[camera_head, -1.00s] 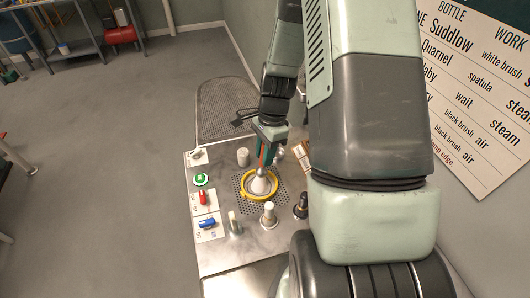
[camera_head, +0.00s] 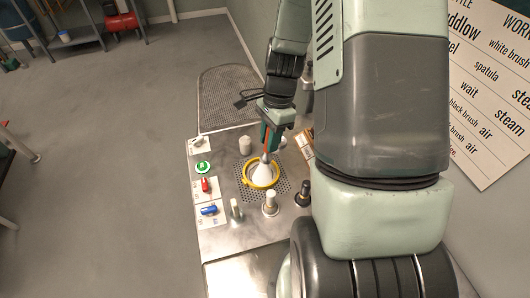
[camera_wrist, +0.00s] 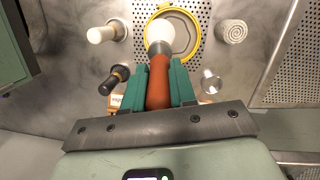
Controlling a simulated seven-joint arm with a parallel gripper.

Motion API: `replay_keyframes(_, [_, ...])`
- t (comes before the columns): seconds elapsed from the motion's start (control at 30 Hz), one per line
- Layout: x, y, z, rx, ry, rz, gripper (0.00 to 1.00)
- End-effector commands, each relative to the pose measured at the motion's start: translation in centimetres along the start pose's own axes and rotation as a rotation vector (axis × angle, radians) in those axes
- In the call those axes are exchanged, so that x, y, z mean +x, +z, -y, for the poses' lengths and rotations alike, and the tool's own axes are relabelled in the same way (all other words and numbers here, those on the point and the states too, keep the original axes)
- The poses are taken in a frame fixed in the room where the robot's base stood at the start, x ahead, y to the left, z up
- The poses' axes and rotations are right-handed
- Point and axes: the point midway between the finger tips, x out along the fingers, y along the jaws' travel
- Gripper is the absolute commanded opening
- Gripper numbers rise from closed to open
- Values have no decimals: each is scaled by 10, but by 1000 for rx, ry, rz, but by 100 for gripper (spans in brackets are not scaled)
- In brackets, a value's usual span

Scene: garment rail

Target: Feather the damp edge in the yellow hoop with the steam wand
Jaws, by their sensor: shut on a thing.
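My gripper (camera_head: 268,138) is shut on a tool with an orange-brown handle (camera_wrist: 158,95) and a metal collar. The tool, apparently the steam wand, points down at the yellow hoop (camera_head: 262,187) on the perforated plate. A white shape (camera_head: 264,174) widens below its metal end, over the hoop's inside. I cannot tell whether it is steam or a solid head. In the wrist view it shows as a rounded white blob (camera_wrist: 159,32) at the left part of the hoop (camera_wrist: 199,36). It hides part of the hoop's inside, and the damp edge cannot be made out.
Left of the hoop are a green button (camera_head: 203,167), a red piece (camera_head: 205,185) and a blue piece (camera_head: 209,210). Several posts stand around the plate, including a white-topped one (camera_head: 270,204) and a black one (camera_head: 303,193). A lettered board (camera_head: 495,90) hangs at right.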

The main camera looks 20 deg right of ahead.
Motion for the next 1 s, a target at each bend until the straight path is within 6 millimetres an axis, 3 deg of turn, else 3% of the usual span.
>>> replay_keyframes(0.13, [-20, 8, -16, 0, -4, 0, 0])
replay_keyframes(0.27, [-21, 10, -21, 1, -1, 4, 0])
replay_keyframes(0.7, [20, 2, -19, 1, 0, 5, 0])
replay_keyframes(1.0, [34, -1, -17, 1, -2, 4, 0])
